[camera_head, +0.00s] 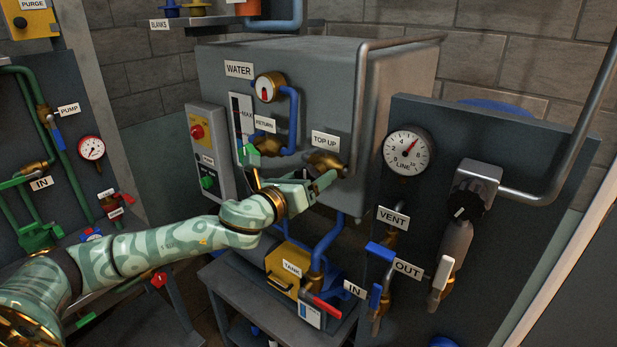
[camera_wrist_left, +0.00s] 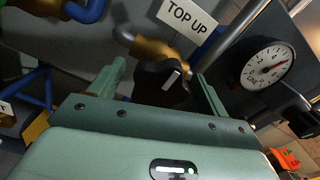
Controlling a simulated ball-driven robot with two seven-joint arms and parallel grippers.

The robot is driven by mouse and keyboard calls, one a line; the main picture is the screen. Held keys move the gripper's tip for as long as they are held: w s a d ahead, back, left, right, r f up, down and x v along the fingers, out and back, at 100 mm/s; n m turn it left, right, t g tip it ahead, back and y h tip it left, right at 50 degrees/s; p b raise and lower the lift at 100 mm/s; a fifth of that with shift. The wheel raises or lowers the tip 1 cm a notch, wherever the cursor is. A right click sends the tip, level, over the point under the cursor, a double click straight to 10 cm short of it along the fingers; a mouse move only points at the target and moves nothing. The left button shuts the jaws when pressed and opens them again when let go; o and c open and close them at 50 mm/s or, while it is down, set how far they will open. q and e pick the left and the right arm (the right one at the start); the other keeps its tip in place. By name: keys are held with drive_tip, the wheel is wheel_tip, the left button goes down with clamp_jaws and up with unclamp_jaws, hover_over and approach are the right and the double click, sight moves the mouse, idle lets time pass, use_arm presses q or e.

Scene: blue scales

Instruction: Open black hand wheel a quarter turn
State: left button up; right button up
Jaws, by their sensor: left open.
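A black hand wheel (camera_wrist_left: 158,82) with a pale pointer mark sits on a brass valve (camera_wrist_left: 160,50) under the TOP UP label in the left wrist view. My left gripper (camera_wrist_left: 160,86) is open, with one finger on each side of this wheel. I cannot tell whether the fingers touch it. In the head view my left gripper (camera_head: 318,179) is at the TOP UP valve (camera_head: 325,160) on the grey tank and hides most of the wheel. Another black knob (camera_head: 467,205) with a white mark is on the right panel. My right gripper is not in view.
A steel pipe (camera_head: 357,110) runs down close to the TOP UP valve. The LINE gauge (camera_head: 407,151) is on the dark panel (camera_head: 500,140) at the right. The yellow TANK box (camera_head: 283,278) is below.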

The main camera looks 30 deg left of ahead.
use_arm(q)
drive_tip(key=shift+c, duration=0.4)
drive_tip(key=c, duration=0.9)
